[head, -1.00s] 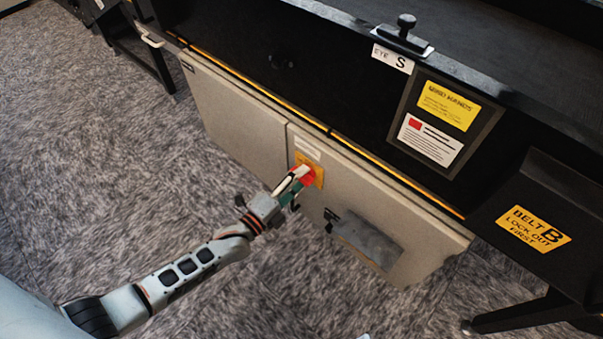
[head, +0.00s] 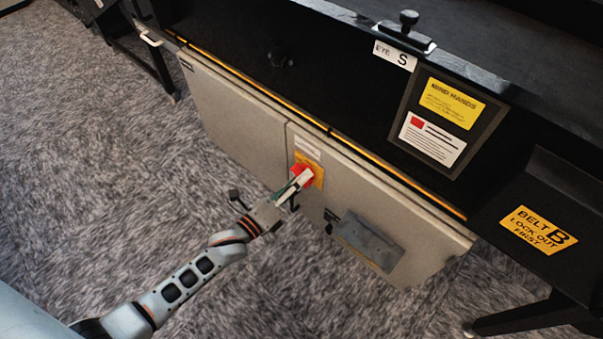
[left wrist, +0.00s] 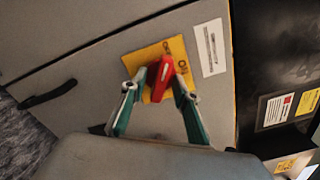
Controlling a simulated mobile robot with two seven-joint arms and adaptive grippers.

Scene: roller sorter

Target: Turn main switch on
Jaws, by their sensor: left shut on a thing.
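The main switch is a red rotary handle (head: 301,173) on a yellow plate (head: 318,170), mounted on the front of a grey cabinet (head: 230,115). The red handle also shows in the left wrist view (left wrist: 162,78), tilted a little against the yellow plate (left wrist: 140,62), where small dark lettering sits near its upper end. My left gripper (head: 297,181) is at the switch in the head view. In the left wrist view its green-sided fingers (left wrist: 160,92) stand on both sides of the red handle and are shut on it. My right gripper is in neither view.
A grey box (head: 368,240) and a dark latch (head: 329,221) are on the cabinet door right of the switch. Above runs the black machine frame with a yellow strip (head: 400,182) and warning signs (head: 450,103). Carpet floor lies open at left.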

